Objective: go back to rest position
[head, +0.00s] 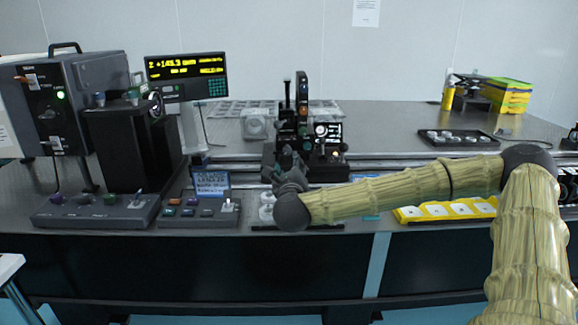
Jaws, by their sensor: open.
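My arm reaches in from the right in the head view, with wood-textured links and dark joints, and stretches left across the front of the optical table (385,114). My gripper (272,160) is at the arm's far end, left of the picture's middle. It is small and dark against the dark optical mounts (303,120) behind it, so its fingers are hard to make out. It is open, and I see nothing held in it. Whether it touches the mounts cannot be told.
A grey box with a green light (50,95), a yellow-text display (187,77) and control panels (98,211) stand at the left. A yellow tray (447,211) lies under my forearm. A dark tray (458,138) and yellow-green cases (508,95) are at the back right.

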